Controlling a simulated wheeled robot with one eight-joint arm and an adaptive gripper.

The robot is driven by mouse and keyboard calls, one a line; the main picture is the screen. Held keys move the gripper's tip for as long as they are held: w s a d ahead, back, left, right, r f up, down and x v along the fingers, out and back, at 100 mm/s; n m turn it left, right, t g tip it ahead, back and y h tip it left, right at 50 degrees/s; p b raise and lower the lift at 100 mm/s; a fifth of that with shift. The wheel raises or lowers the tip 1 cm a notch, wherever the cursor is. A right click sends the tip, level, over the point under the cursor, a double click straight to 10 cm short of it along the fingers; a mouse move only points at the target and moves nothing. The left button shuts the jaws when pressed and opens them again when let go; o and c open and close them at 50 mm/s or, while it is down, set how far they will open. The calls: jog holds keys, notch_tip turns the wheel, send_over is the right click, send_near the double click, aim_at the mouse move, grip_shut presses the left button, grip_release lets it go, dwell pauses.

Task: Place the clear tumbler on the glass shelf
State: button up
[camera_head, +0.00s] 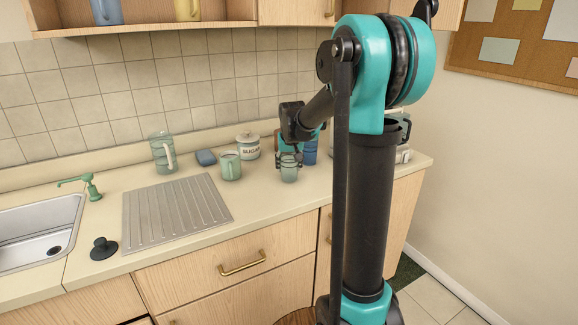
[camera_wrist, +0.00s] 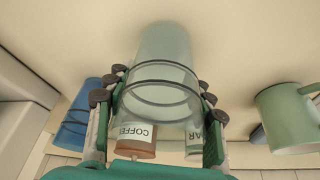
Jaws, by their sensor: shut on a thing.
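My gripper (camera_head: 289,158) is closed around a clear, slightly green tumbler (camera_head: 289,173) over the right part of the counter. In the wrist view the tumbler (camera_wrist: 165,55) sits between the fingers, with dark bands across it. The tumbler looks upright in the head view, its base at or just above the counter; I cannot tell whether it touches. No glass shelf can be made out in either view.
A green mug (camera_head: 230,167), sugar jar (camera_head: 248,147), blue sponge (camera_head: 206,158) and glass pitcher (camera_head: 163,153) stand to the left. A blue cup (camera_wrist: 74,122) and coffee canister (camera_wrist: 133,143) are close to my gripper. A ridged drainboard (camera_head: 178,212) lies clear by the sink (camera_head: 38,235).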

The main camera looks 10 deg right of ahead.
jog(key=o, duration=1)
jog(key=shift+f, duration=0.15)
jog(key=o, duration=0.4)
jog(key=shift+o, duration=0.2)
